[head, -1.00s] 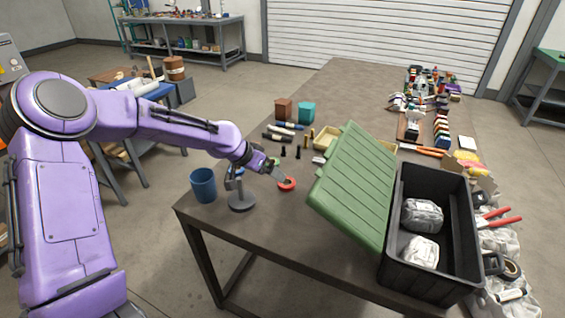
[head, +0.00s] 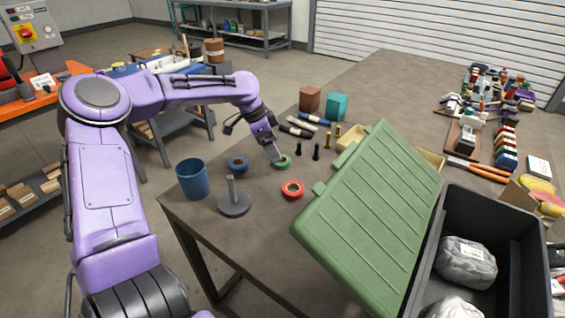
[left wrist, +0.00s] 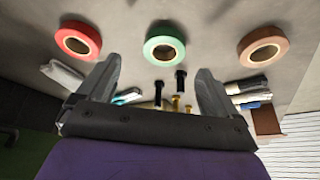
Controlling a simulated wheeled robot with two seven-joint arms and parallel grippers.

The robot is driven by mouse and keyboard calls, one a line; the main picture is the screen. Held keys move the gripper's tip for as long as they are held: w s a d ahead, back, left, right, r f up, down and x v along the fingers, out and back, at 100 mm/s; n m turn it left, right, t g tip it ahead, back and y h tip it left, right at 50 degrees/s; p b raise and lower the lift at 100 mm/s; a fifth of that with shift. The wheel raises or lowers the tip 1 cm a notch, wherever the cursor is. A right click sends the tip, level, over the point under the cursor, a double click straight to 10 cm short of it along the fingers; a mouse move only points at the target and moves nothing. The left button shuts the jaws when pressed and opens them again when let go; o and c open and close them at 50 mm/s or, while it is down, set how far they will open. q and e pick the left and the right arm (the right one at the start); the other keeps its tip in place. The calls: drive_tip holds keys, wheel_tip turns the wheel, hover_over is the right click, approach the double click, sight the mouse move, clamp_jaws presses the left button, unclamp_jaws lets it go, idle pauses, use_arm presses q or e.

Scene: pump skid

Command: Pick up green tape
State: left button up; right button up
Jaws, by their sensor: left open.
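The green tape (head: 283,162) is a small roll lying flat on the brown table, in the middle of a loose row of rolls. It also shows whole at the top centre of the left wrist view (left wrist: 164,45). My left gripper (head: 274,153) is just above and beside it in the head view. In the left wrist view the two fingers stand wide apart with nothing between them, and the green roll lies beyond the fingertips, roughly centred between them. Any contact with the roll cannot be told. My right gripper is not in view.
A grey post stand (head: 234,204), blue cup (head: 192,179), black bolts (head: 316,151) and the green case lid (head: 365,215) stand around.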

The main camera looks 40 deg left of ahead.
use_arm(q)
drive_tip(key=x, duration=0.5)
drive_tip(key=shift+w+a+f, duration=0.2)
drive_tip(key=shift+w+f, duration=0.2)
drive_tip(key=c, duration=1)
drive_tip(key=shift+r, duration=0.15)
